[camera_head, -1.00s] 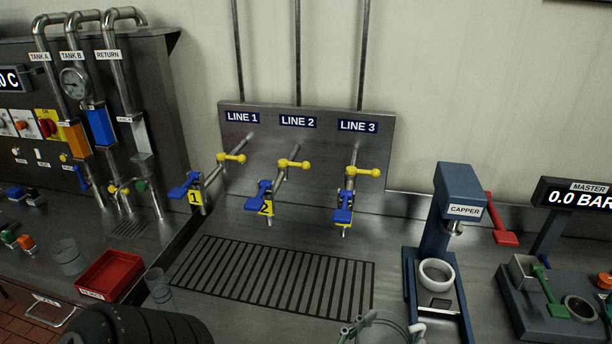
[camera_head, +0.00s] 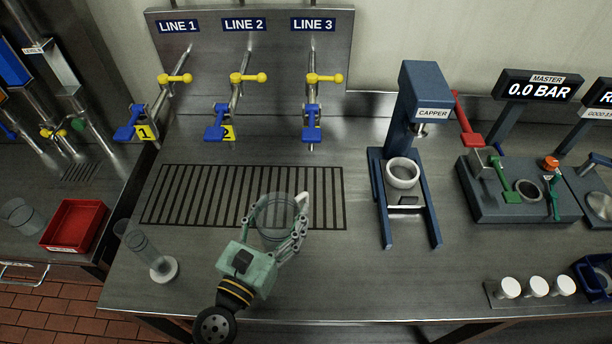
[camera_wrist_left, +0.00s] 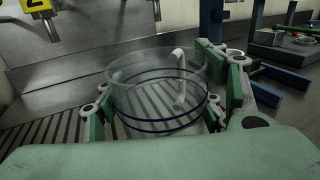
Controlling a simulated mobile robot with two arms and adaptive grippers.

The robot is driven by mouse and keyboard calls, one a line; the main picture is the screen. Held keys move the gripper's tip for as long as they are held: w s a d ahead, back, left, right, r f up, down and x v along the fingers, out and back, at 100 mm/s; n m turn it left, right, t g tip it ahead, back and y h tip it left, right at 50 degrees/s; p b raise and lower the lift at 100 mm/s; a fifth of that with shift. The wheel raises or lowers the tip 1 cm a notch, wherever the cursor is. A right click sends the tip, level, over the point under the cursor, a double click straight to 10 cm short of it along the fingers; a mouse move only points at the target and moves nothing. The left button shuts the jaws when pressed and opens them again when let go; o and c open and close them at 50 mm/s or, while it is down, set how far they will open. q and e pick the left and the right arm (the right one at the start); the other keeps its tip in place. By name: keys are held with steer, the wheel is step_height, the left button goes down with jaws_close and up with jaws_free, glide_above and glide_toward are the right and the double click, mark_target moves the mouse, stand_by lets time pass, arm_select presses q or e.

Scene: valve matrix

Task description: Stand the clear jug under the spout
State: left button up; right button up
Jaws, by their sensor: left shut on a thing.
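The clear jug (camera_head: 274,222) has a white handle and shows dark blue bands in the left wrist view (camera_wrist_left: 160,98). My left gripper (camera_head: 277,216) is shut around its sides and holds it upright at the front edge of the drain grate (camera_head: 180,210). I cannot tell whether its base touches the surface. Three taps with yellow and blue levers hang behind: the LINE 1 spout (camera_head: 156,144), the LINE 2 spout (camera_head: 232,146) and the LINE 3 spout (camera_head: 310,147). The jug is in front of them, between LINE 2 and LINE 3 across the picture. My right gripper is out of view.
The blue capper (camera_head: 424,95) stands right of the grate. Clear cylinders (camera_head: 144,248) and a white disc (camera_head: 164,270) are at left, beside a red tray (camera_head: 75,225). White-topped containers (camera_head: 536,286) stand front right. Most of the grate is bare.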

arm_select(q)
steer(key=f+x, duration=0.1)
steer(key=x, duration=0.4)
steer(key=f+b+x, duration=0.1)
steer(key=x, duration=0.4)
steer(key=f+b+x, duration=0.1)
steer(key=x, duration=0.4)
steer(key=shift+w+d+f, duration=0.25)
steer(key=shift+w+f, duration=0.05)
steer(key=shift+w, duration=0.05)
steer(key=shift+r, duration=0.1)
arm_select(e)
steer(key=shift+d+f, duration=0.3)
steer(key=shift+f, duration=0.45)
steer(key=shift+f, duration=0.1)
arm_select(q)
steer(key=o, duration=1.3)
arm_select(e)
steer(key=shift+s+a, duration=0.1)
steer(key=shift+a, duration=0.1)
